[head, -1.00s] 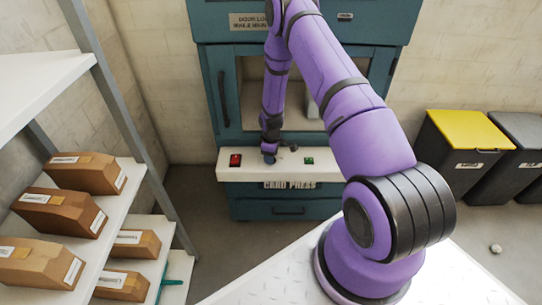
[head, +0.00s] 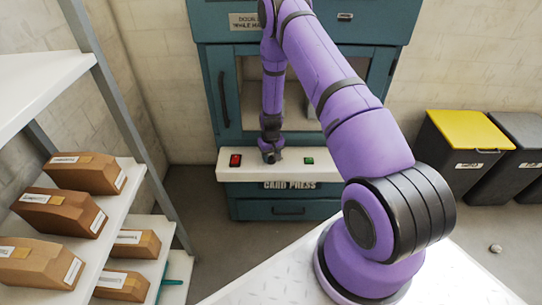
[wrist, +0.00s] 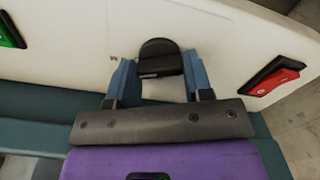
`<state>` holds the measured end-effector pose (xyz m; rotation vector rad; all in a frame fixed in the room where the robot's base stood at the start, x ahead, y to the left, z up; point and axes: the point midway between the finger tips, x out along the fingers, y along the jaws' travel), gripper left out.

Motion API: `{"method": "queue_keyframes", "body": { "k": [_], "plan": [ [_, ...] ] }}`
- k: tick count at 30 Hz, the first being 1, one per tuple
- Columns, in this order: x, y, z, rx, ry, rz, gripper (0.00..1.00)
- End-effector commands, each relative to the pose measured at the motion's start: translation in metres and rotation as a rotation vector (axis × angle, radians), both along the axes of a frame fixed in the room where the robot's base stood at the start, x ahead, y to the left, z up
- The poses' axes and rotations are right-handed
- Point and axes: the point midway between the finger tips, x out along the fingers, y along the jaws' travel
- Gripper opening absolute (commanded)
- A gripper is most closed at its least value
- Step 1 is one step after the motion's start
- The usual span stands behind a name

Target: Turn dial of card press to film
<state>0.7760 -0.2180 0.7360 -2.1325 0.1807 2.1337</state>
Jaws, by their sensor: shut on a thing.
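The card press (head: 232,190) is a teal cabinet with a white control ledge (head: 338,172). Its dial (wrist: 160,52) is a dark, round-topped knob on the white panel in the wrist view. My gripper (wrist: 160,78) has its blue fingers on either side of the dial and is shut on it. In the head view my gripper (head: 271,157) is at the ledge, between the red and green switches, and hides the dial. A small faint mark shows on the panel left of the dial in the wrist view, too blurred to read.
A red switch (head: 235,160) and a green switch (head: 309,161) flank my gripper on the ledge. Shelves with brown boxes (head: 85,172) stand at left. A yellow-lidded bin (head: 465,135) and a dark bin (head: 520,135) stand at right.

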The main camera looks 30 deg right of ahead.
Motion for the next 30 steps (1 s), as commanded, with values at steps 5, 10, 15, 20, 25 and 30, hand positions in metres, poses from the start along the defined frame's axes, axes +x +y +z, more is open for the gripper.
{"method": "queue_keyframes", "body": {
  "k": [5, 10, 15, 20, 25, 30],
  "plan": [
    [0.0007, 0.0, 0.0005, 0.0, -0.002, -0.06, 0.23],
    [0.0008, -0.0002, 0.0005, 0.0, -0.002, -0.086, 0.23],
    [0.0008, -0.0003, 0.0006, 0.0, -0.002, -0.093, 0.23],
    [0.0008, -0.0003, 0.0006, 0.0, -0.002, -0.093, 0.23],
    [0.0008, -0.0003, 0.0005, 0.0, -0.002, -0.092, 0.65],
    [0.0004, -0.0002, 0.0003, 0.0, -0.001, -0.092, 0.72]
  ]
}}
